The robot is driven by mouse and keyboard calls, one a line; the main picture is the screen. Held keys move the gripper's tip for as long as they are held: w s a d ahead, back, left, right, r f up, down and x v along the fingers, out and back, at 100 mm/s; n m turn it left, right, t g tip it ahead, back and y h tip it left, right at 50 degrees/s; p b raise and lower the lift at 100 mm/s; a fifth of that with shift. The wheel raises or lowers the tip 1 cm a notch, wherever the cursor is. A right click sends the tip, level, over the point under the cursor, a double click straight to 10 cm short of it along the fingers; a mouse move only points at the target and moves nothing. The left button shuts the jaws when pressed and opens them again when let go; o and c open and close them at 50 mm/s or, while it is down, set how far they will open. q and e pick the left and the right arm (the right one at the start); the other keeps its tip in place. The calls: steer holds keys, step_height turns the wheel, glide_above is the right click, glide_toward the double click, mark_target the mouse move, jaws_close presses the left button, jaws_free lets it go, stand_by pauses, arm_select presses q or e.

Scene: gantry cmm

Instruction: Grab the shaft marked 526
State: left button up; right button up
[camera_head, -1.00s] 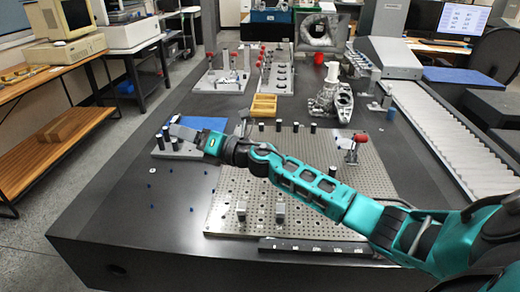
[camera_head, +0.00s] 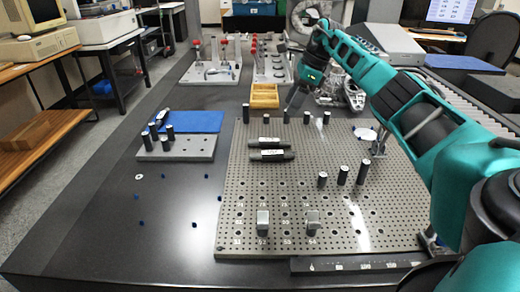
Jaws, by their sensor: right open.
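Two dark shafts with white labels lie side by side on the perforated plate (camera_head: 335,212), the far shaft (camera_head: 266,141) just behind the near shaft (camera_head: 270,155). The print on their labels is too small to read, so I cannot tell which is marked 526. My right gripper (camera_head: 291,106) is open and points down above the far part of the plate, behind and to the right of both shafts, apart from them. My left gripper is not in view.
Black upright pins (camera_head: 342,175) stand right of the shafts, with more along the plate's far edge. Grey blocks (camera_head: 263,220) stand in front. A yellow tray (camera_head: 264,100) is behind. A grey block with pins (camera_head: 178,149) and a blue mat (camera_head: 192,122) are at left.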

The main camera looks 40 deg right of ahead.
steer(key=b, duration=0.2)
glide_above(271, 140)
steer(key=s+d, duration=0.2)
steer(key=d, duration=0.1)
steer(key=f, duration=0.7)
steer(key=shift+w+a, duration=0.2)
steer(key=shift+a, duration=0.05)
steer(key=shift+w+a+f, duration=0.15)
steer(key=shift+a+f, duration=0.05)
steer(key=shift+f, duration=0.2)
steer(key=x, duration=0.1)
steer(key=b+x, duration=0.1)
steer(key=x, duration=0.2)
steer(key=shift+w+a+f+b, duration=0.1)
steer(key=shift+a+f+b, duration=0.15)
steer(key=shift+a+b, duration=0.1)
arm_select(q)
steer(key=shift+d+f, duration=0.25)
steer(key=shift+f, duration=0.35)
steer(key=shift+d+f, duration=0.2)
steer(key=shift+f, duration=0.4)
arm_select(e)
steer(key=shift+r, duration=0.1)
steer(key=c, duration=0.9)
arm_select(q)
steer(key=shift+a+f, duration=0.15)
arm_select(e)
jaws_close()
